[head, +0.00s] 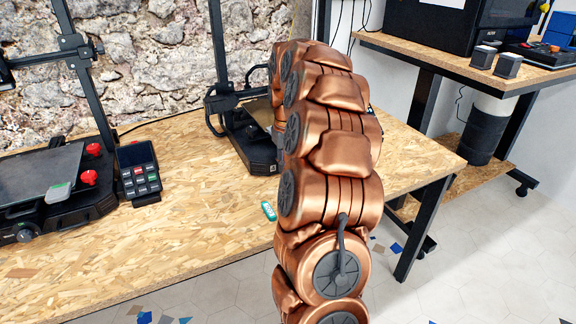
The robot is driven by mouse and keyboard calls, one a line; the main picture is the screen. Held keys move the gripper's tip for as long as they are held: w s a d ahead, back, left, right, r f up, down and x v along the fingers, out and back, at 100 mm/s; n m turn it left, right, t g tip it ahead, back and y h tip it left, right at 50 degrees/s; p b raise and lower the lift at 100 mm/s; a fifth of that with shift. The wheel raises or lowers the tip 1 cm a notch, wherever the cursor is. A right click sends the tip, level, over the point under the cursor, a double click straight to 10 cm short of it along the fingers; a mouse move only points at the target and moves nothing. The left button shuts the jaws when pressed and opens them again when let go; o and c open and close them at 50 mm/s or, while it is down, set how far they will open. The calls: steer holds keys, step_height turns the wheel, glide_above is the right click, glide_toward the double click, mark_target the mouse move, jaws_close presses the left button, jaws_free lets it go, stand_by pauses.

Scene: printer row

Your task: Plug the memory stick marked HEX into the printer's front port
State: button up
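A small teal stick (269,211) with a pale mark lies flat on the wooden table near its front edge, just left of my arm. Its lettering is too small to read, so I cannot tell whether it is marked HEX. A black printer (247,143) stands behind it, partly hidden by my copper arm. I cannot make out a front port on either printer. My gripper is not visible; my arm hides the area behind it.
A keypad with a screen (139,172) stands beside the left printer's red knobs (89,177). The table (200,235) is bare at front centre. A stone wall rises behind. A second bench (450,62) at right carries a black machine and two small grey blocks (508,65).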

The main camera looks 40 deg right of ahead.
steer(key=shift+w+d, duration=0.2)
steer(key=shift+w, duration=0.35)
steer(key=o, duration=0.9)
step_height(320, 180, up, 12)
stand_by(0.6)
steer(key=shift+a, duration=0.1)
